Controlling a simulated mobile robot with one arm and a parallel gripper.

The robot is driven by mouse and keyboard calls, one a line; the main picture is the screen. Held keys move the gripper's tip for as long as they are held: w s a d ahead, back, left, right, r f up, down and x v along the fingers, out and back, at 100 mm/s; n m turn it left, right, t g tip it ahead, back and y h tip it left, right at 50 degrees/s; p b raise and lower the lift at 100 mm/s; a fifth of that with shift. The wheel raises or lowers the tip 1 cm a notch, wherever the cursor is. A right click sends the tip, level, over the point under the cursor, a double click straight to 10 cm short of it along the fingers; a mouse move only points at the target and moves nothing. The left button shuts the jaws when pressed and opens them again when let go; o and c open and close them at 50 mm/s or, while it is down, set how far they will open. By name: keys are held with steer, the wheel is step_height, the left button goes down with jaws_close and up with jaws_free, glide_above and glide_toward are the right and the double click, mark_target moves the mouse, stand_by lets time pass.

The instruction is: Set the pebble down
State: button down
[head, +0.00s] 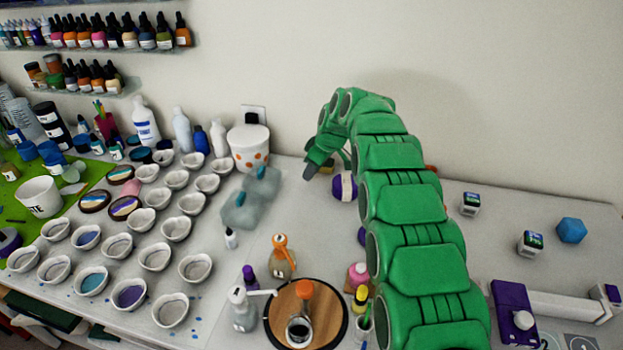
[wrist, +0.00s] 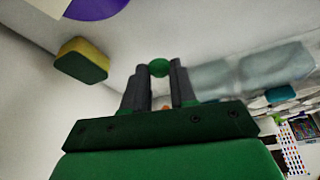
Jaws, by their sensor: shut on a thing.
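The pebble (wrist: 159,68) is small, round and green. In the wrist view it sits between the tips of my two dark fingers, and my gripper (wrist: 160,75) is shut on it. In the head view my gripper (head: 309,171) points down over the back of the table (head: 300,215), left of a purple roll with a pale band (head: 344,187). The pebble cannot be made out in the head view. I cannot tell whether it touches the table.
Clear containers (head: 240,212) with teal parts stand left of my gripper. A white pot with orange dots (head: 249,148) is by the wall. A yellow-and-green sponge (wrist: 82,60) shows in the wrist view. Several white cups fill the left. Bare tabletop lies around my fingertips.

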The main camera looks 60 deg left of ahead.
steer(key=shift+a+f, duration=0.2)
steer(key=shift+f, duration=0.05)
steer(key=shift+w+a+f, duration=0.1)
steer(key=shift+a+f, duration=0.05)
steer(key=shift+f, duration=1.55)
steer(key=shift+f, duration=0.1)
steer(key=c, duration=0.9)
jaws_free()
steer(key=v, duration=1.2)
